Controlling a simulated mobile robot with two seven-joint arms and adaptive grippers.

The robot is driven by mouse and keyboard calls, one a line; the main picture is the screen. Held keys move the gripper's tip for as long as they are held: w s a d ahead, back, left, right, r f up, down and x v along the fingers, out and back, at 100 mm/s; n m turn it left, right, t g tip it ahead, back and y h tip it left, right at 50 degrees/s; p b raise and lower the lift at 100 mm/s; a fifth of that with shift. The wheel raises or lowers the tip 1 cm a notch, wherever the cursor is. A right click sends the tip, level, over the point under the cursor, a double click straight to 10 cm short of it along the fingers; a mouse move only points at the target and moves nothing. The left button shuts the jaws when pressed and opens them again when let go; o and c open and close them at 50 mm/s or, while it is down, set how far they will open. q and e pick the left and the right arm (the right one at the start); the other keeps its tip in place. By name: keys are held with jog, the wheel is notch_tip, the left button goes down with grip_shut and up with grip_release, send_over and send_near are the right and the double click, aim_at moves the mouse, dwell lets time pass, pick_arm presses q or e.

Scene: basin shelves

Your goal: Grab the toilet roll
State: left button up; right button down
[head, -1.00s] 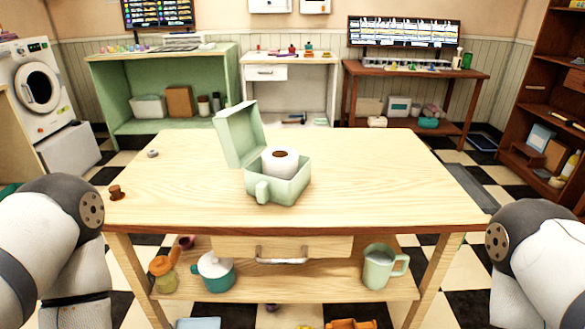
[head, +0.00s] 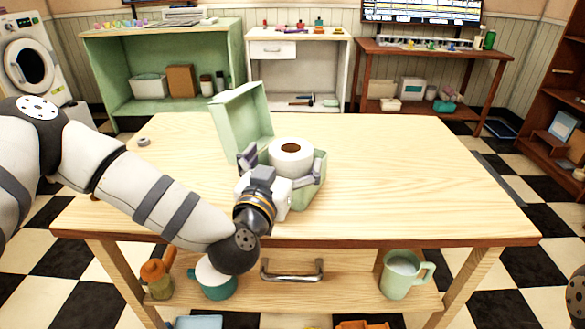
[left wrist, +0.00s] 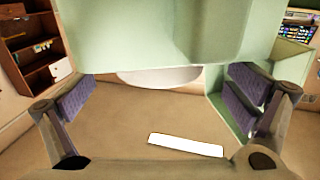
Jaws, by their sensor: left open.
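The white toilet roll (head: 291,158) stands upright in a pale green box (head: 318,180) on the wooden table, its brown core showing on top. The box's lid (head: 240,125) is open at the left. My left gripper (head: 276,168) is open at the near side of the box, with its fingers spread to either side of the roll. In the left wrist view, the open fingers (left wrist: 162,97) have purple pads, and a white rounded surface (left wrist: 155,77), probably the roll, shows partly hidden behind green. I cannot tell whether the fingers touch the roll. My right gripper is not in view.
A small grey ring (head: 144,142) lies at the table's far left. The tabletop (head: 420,185) right of the box is clear.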

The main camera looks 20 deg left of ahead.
pick_arm(q)
jog(key=w, duration=0.3)
jog(key=shift+w+f, duration=0.1)
jog(key=shift+f, duration=0.15)
jog(key=shift+w+r, duration=0.15)
jog(key=shift+w, duration=0.1)
jog(key=c, duration=1.3)
